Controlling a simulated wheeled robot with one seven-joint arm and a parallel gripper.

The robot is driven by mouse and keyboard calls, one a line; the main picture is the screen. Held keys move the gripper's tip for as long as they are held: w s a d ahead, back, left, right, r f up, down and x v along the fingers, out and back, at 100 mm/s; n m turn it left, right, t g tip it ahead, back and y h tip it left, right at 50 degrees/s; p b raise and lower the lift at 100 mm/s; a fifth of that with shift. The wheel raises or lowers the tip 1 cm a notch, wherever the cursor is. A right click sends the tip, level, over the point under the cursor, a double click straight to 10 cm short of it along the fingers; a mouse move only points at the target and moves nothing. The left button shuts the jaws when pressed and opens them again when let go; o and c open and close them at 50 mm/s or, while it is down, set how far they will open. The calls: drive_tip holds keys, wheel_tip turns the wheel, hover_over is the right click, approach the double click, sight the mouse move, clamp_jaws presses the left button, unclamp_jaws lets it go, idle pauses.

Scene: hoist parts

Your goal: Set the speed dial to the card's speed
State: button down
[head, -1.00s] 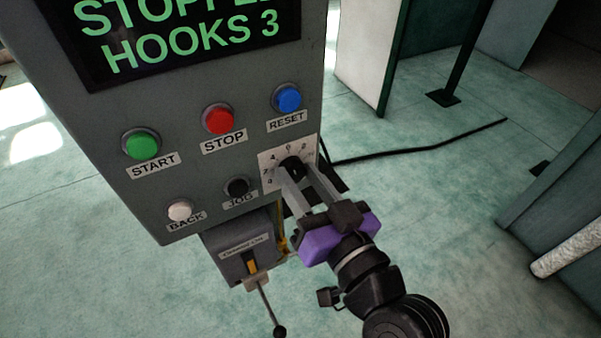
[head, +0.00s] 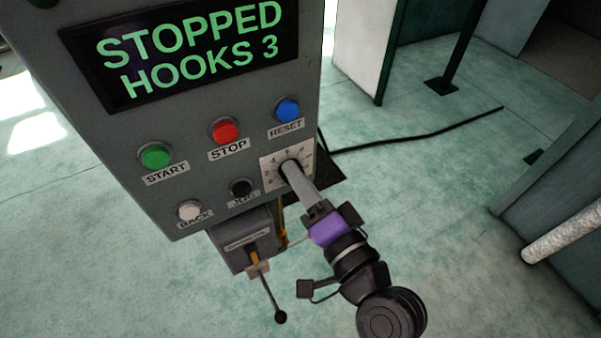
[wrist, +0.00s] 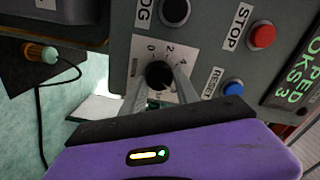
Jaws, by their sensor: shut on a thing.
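The speed dial is a black knob on a white numbered plate (head: 271,179) at the lower right of the grey control panel (head: 204,97). The knob (wrist: 159,74) shows between my fingers in the wrist view, on its plate (wrist: 168,50) with numbers around it. My gripper (head: 292,170) is shut on the knob, its purple body turned edge-on in the head view. In the wrist view my gripper (wrist: 158,80) has one finger on each side of the knob. The fingers hide much of the dial in the head view, and I cannot read its setting. No card is readable.
The screen (head: 188,48) reads STOPPED, HOOKS 3. Green START (head: 155,156), red STOP (head: 225,130), blue RESET (head: 287,110), white BACK (head: 189,210) and black JOG (head: 240,187) buttons are close by. A lever (head: 268,290) hangs below the panel.

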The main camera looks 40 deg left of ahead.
drive_tip(key=shift+f+m, duration=0.1)
drive_tip(key=shift+m, duration=0.5)
drive_tip(key=c, duration=0.9)
unclamp_jaws()
drive_tip(key=shift+c, duration=0.2)
drive_tip(key=b+v, duration=0.1)
drive_tip(key=v, duration=0.7)
drive_tip(key=shift+b, duration=0.4)
drive_tip(key=shift+w, duration=0.1)
